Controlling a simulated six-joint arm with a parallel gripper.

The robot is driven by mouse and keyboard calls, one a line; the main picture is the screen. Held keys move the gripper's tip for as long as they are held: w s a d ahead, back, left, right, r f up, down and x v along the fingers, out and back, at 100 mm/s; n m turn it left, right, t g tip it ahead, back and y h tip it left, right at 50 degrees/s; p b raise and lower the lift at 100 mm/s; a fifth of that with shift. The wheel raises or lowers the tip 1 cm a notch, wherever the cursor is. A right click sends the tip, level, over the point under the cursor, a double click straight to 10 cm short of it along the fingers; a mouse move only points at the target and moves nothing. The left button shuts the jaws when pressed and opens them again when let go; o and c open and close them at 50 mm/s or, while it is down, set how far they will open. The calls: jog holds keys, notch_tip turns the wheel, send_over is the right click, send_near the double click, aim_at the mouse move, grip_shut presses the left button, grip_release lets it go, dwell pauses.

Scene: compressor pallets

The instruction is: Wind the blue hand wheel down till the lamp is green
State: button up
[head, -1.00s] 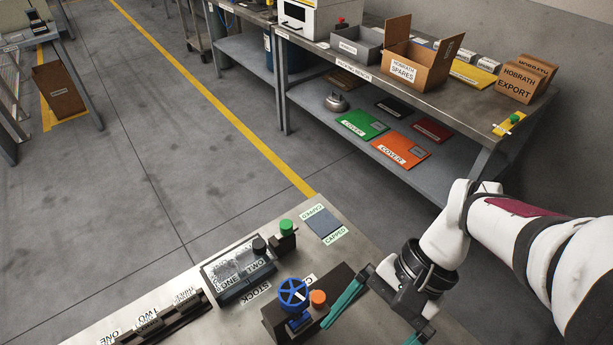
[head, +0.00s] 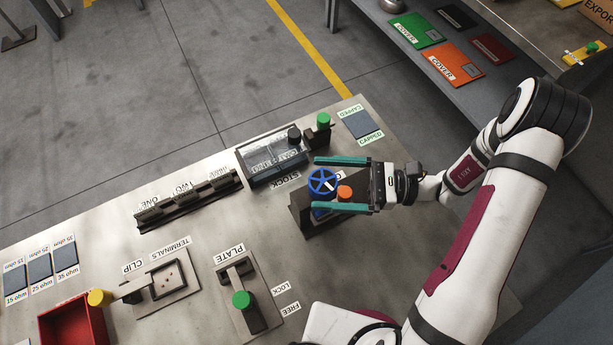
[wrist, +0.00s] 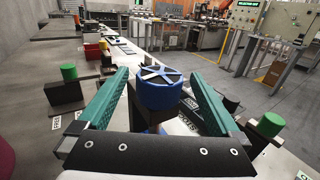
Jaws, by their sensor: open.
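The blue hand wheel (head: 322,181) stands on a dark block (head: 304,217) near the far edge of the steel bench. My gripper (head: 315,184) is open, with one teal finger on each side of the wheel. In the head view there are gaps between the fingers and the rim. In the wrist view the wheel (wrist: 162,92) sits upright between the spread fingers. An orange round cap (head: 345,192) is beside the wheel, between the fingers; I cannot tell whether it is the lamp. It does not show in the wrist view. My lower finger hides part of the block.
A clear-lidded box marked STOCK (head: 270,157) and a green knob (head: 323,119) stand close behind the wheel. A slotted rack (head: 188,200) is to the left. A PLATE fixture with a green knob (head: 241,300) is nearer. Bare bench lies between.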

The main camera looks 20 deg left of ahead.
aim_at(306, 186)
jog(key=x, duration=0.4)
jog(key=shift+a, duration=0.1)
jog(key=shift+c, duration=0.2)
jog(key=c, duration=1.3)
jog(key=shift+w+m+t, duration=0.15)
jog(key=shift+m+t, duration=0.45)
jog(key=shift+t, duration=0.3)
jog(key=shift+c, duration=0.2)
jog(key=o, duration=1.4)
